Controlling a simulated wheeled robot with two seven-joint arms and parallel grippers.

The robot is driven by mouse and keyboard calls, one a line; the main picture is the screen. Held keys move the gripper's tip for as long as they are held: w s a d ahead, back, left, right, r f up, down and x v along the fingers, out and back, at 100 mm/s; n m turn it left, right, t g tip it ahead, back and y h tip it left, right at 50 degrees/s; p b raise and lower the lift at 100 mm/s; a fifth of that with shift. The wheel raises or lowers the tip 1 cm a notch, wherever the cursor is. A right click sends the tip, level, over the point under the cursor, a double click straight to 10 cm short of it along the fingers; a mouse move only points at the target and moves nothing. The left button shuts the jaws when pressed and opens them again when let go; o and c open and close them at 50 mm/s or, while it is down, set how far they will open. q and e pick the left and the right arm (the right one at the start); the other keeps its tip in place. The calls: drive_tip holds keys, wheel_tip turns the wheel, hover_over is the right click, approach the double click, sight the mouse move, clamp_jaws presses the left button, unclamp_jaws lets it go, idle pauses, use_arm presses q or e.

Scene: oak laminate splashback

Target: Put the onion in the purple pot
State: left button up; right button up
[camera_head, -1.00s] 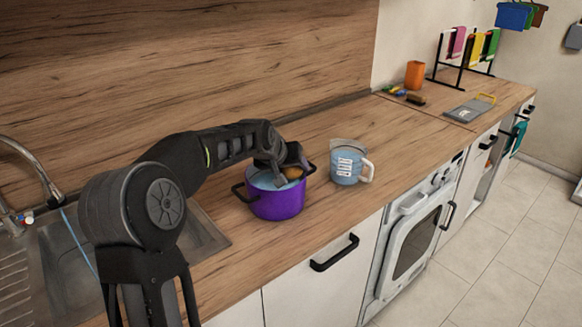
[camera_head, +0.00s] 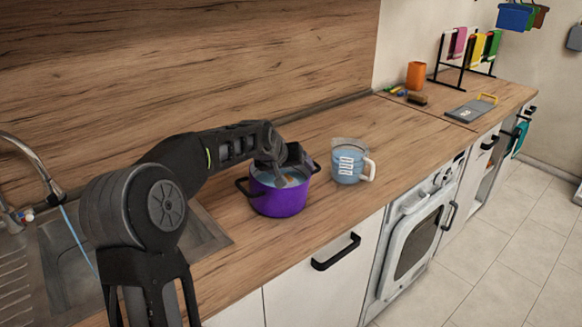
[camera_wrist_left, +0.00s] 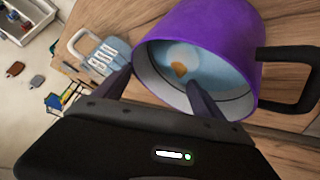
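The purple pot (camera_head: 279,203) stands upright on the counter to the right of the sink. In the left wrist view the pot (camera_wrist_left: 200,27) shows bluish water inside. The onion, a small orange-brown patch (camera_wrist_left: 179,70), is down inside the pot, partly under the water. My left gripper (camera_head: 281,172) is over the pot's opening. In the left wrist view its two fingers (camera_wrist_left: 162,82) are spread apart with nothing between them, and the onion is beyond them. My right gripper is not in view.
A measuring jug (camera_head: 350,162) with blue liquid stands right of the pot. The sink (camera_head: 212,238) is at left. An orange cup (camera_head: 416,75), a brush (camera_head: 417,98), a grey board (camera_head: 471,109) and a rack are farther right. The counter between is clear.

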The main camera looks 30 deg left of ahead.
use_arm(q)
drive_tip(key=shift+s+d+f, duration=0.15)
drive_tip(key=shift+f, duration=0.4)
drive_tip(key=w+r+v, duration=0.1)
drive_tip(key=v, duration=1.2)
drive_tip(key=shift+b, duration=0.35)
drive_tip(key=shift+w+r, duration=0.1)
